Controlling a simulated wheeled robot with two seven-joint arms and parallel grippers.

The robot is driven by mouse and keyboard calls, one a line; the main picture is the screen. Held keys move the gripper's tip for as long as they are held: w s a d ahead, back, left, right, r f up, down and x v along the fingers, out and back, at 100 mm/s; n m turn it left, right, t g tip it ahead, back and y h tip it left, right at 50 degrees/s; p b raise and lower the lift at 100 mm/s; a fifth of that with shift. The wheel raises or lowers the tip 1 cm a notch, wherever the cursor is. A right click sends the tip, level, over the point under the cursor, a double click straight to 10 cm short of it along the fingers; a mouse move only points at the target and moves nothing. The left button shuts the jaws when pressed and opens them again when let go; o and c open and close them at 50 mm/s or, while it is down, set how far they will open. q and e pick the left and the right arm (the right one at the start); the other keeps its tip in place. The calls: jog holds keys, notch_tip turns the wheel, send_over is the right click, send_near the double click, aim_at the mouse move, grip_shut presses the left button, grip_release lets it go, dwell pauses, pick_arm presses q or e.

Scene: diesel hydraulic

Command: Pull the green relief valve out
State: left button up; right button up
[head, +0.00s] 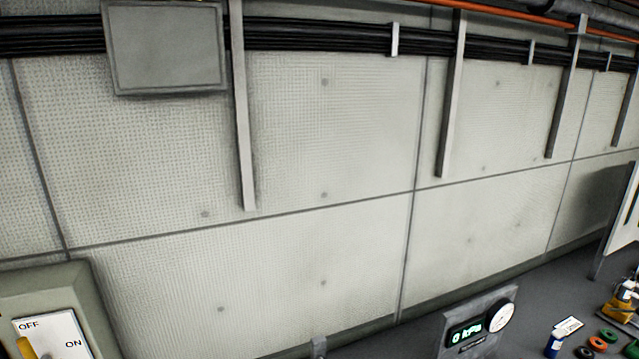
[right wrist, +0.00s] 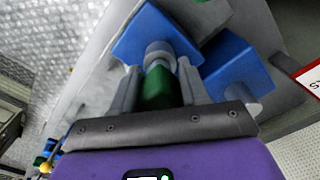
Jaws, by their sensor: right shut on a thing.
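The green relief valve (right wrist: 157,90) shows in the right wrist view, between the fingers of my right gripper (right wrist: 158,78). The gripper is shut on it. A round grey fitting (right wrist: 158,54) sits directly beyond the valve, against a blue block (right wrist: 150,28). I cannot tell whether the valve is still seated in the fitting. The head view shows neither gripper and no green valve that I can make out. My left gripper is in no view.
A second blue block (right wrist: 238,68) stands close to the right finger. A red-edged white sign (right wrist: 310,80) is at the right. The head view shows an OFF/ON switch box (head: 75,285), a kPa display (head: 465,332) with a round gauge (head: 500,317), and coloured rings (head: 597,343).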

jog(key=shift+r+p, duration=0.35)
jog(key=shift+r, duration=0.2)
jog(key=shift+r, duration=0.2)
jog(key=shift+r+p, duration=1.05)
jog(key=shift+p, duration=0.05)
notch_tip(320, 180, up, 4)
jog(key=p, duration=0.3)
jog(key=shift+p, duration=0.3)
